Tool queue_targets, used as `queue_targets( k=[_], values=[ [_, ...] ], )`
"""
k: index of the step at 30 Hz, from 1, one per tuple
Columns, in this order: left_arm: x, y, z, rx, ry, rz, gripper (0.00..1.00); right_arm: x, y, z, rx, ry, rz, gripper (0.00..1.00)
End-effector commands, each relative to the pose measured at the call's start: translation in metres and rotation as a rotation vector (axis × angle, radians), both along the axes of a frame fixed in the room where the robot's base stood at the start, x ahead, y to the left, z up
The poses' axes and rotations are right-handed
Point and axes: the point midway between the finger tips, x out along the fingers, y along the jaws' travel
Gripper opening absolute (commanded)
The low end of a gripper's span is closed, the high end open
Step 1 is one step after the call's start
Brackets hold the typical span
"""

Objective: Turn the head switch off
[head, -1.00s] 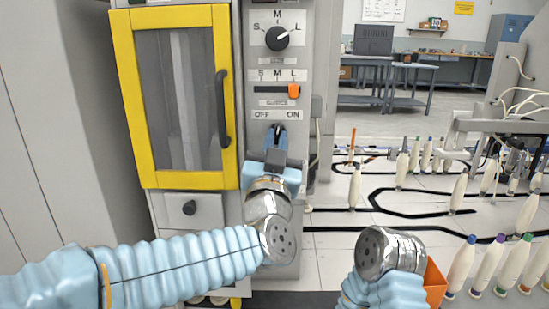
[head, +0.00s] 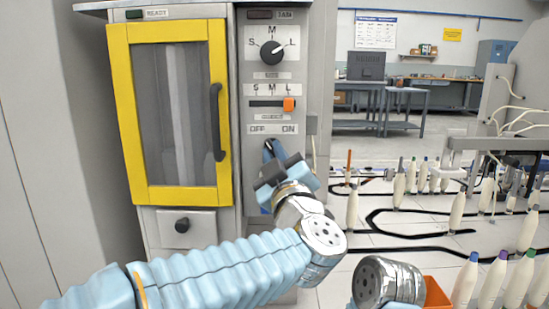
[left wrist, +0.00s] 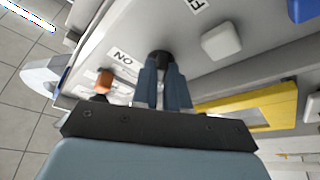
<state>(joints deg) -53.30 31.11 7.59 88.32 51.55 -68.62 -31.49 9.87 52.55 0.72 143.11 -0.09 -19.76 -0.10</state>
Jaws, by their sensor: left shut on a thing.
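The head switch is on the grey cabinet's front panel, under the OFF and ON labels (head: 272,129). In the head view its lever is hidden behind my left gripper (head: 272,150). The left wrist view shows the dark round knob (left wrist: 160,56) of the switch between the tips of my left gripper (left wrist: 163,68), which is shut on it. In the head view the fingers lean, with tips up and left toward the OFF side and the wrist down and right. My right wrist shows at the bottom; its gripper is out of sight.
Above are a round S-M-L dial (head: 273,52) and an orange slider knob (head: 289,104). A yellow-framed door (head: 127,115) is left of the panel, with a drawer knob (head: 182,225) below. Bobbins (head: 465,279) and an orange bin (head: 437,292) stand right.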

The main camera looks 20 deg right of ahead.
Motion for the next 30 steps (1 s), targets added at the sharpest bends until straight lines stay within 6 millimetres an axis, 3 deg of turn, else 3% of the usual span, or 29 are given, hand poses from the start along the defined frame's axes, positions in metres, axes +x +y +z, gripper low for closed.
queue_targets(
  k=[22, 23, 24, 27, 30],
  values=[
    [0.0003, -0.0002, 0.0007, -0.082, 0.023, 0.001, 0.0, 0.0, 0.0, 0.0002, 0.0, 0.0, 0.0, 0.43],
    [0.0003, -0.0002, 0.0007, -0.082, 0.023, 0.001, 0.19, 0.0, 0.0, 0.0002, 0.0, 0.0, 0.0, 0.43],
    [0.0003, -0.0001, 0.0007, -0.082, 0.023, 0.001, 0.25, 0.0, 0.0, 0.0002, 0.0, 0.0, 0.0, 0.43],
    [0.0002, -0.0001, 0.0007, -0.081, 0.023, 0.001, 0.39, -0.0001, 0.0, 0.0002, 0.0, 0.0, 0.0, 0.43],
    [0.0001, -0.0003, 0.0007, -0.08, 0.022, 0.001, 0.39, -0.0001, 0.0, 0.0002, 0.0, 0.0, 0.0, 0.43]
  ],
)
